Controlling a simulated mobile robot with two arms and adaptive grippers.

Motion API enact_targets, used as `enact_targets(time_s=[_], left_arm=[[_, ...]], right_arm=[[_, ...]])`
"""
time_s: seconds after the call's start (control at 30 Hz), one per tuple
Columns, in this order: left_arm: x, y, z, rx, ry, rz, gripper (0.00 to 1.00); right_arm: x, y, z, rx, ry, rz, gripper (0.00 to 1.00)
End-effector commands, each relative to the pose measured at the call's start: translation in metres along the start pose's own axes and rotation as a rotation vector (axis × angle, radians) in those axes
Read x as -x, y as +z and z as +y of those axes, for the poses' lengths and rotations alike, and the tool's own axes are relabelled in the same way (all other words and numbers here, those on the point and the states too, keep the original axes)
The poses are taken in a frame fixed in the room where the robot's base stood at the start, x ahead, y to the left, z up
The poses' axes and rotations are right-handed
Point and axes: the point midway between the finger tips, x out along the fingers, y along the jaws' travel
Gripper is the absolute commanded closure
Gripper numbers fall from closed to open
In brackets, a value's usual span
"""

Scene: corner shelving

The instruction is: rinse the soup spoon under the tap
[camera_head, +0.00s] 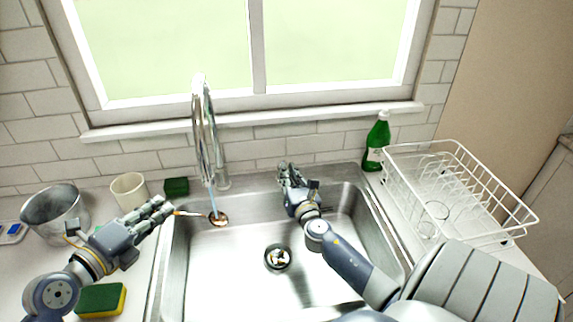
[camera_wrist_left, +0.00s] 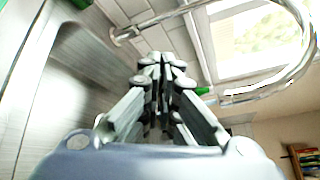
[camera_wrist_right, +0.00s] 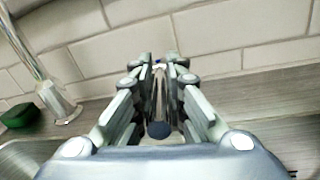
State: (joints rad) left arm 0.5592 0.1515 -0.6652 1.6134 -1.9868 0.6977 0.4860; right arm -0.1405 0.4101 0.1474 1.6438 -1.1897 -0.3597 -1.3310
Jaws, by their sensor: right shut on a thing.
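The soup spoon (camera_head: 219,219) is held out level over the back left of the sink, its bowl in the water stream below the tap. My left gripper (camera_head: 168,209) looks shut on its handle at the sink's left edge. In the left wrist view the fingers (camera_wrist_left: 163,68) are close together and the spoon cannot be made out. The tap (camera_head: 203,125) is running. My right gripper (camera_head: 285,172) is at the sink's back rim, right of the tap. In the right wrist view its fingers (camera_wrist_right: 158,62) are shut on a slim thing (camera_wrist_right: 158,100) with a dark round end.
The sink (camera_head: 235,285) is clear around its drain (camera_head: 278,257). A metal pot (camera_head: 55,212), a cream cup (camera_head: 129,191) and a sponge (camera_head: 101,299) stand left. A green block (camera_head: 176,187) is behind. A green bottle (camera_head: 377,142) and a white dish rack (camera_head: 455,190) are right.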

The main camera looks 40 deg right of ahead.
Motion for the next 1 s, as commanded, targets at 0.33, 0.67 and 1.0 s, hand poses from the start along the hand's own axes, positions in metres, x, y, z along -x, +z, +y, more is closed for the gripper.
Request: enact_targets(time_s=[0.33,0.67,1.0], left_arm=[[0.0,0.0001,-0.0003,0.0,-0.001,0.0,1.0],[0.0,0.0001,-0.0003,0.0,-0.001,0.0,1.0],[0.0,0.0001,-0.0002,0.0,-0.001,0.0,1.0]], right_arm=[[0.0,0.0002,-0.0033,-0.001,0.05,0.013,1.0],[0.0,0.0001,-0.0031,-0.001,0.049,0.012,0.68],[0.0068,-0.0004,-0.0032,-0.001,0.05,0.013,0.68]])
